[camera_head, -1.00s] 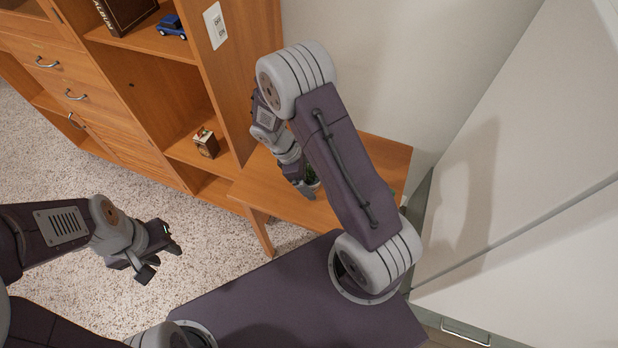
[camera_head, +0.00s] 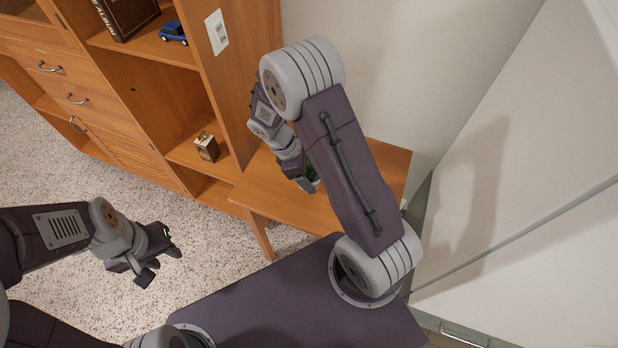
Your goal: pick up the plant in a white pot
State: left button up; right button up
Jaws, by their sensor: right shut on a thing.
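The plant in a white pot (camera_head: 312,174) stands low over the wooden side table (camera_head: 265,193). Only a bit of green leaf and a pale pot edge show; my right arm hides the rest. My right gripper (camera_head: 305,184) is at the plant, its visible finger against the left side of it, and it is shut on the plant. I cannot tell whether the pot touches the table top.
A wooden cabinet (camera_head: 150,110) with shelves and drawers stands at the back left. It holds a blue toy car (camera_head: 173,32), a dark album (camera_head: 127,14) and a small box (camera_head: 206,147). White walls close off the right. Open carpet (camera_head: 60,160) lies at the left.

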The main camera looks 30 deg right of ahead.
jog(key=shift+r+p, duration=0.5)
jog(key=shift+r, duration=2.7)
